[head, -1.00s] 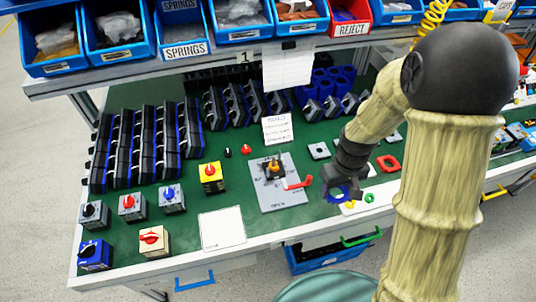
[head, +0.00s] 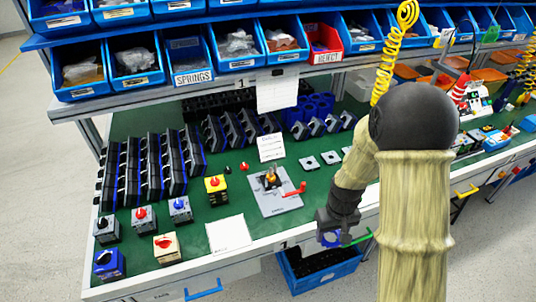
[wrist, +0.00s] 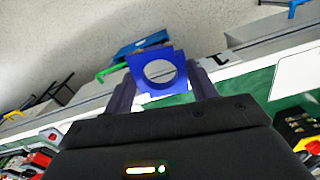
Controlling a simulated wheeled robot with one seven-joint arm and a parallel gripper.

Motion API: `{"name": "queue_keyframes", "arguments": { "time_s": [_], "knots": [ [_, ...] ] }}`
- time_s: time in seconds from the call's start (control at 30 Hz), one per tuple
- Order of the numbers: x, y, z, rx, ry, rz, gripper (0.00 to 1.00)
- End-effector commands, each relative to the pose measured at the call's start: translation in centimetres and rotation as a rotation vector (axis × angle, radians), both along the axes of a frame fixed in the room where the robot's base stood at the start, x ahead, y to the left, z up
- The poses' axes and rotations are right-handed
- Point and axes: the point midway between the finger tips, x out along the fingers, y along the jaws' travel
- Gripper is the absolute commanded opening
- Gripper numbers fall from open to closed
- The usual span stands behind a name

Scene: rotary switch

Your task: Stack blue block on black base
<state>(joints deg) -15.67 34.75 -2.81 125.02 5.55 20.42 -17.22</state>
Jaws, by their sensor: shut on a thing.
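A blue square block with a round hole (wrist: 137,66) is held between the two fingers of my gripper (wrist: 160,88) in the wrist view. In the head view the block (head: 330,238) shows small below my gripper (head: 335,228), which hangs at the table's front edge. A small fixture with a dark piece and a yellowish top (head: 270,180) stands on a grey plate (head: 288,206) with a red handle, left of my gripper. I cannot tell which dark piece is the black base. A black part (wrist: 297,128) is cut off at the wrist view's right edge.
Rows of black and blue parts (head: 150,165) stand at the back left of the green table. Several switch boxes, including a yellow one (head: 215,190), stand in front. A white sheet (head: 228,234) lies near the front edge. A blue bin (head: 320,272) is below my gripper.

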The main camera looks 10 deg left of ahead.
Motion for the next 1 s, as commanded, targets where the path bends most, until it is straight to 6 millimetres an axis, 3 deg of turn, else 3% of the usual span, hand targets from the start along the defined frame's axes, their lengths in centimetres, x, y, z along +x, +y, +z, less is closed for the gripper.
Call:
{"name": "queue_keyframes", "arguments": {
  "time_s": [0.47,0.73,1.0],
  "knots": [
    [3.1,-4.1,-5.9,0.001,0.002,-0.213,0.35],
    [4.5,-8.4,-11.3,-0.004,0.003,-0.4,0.35],
    [4.8,-9.4,-12.5,-0.005,-0.002,-0.444,0.35]
  ]
}}
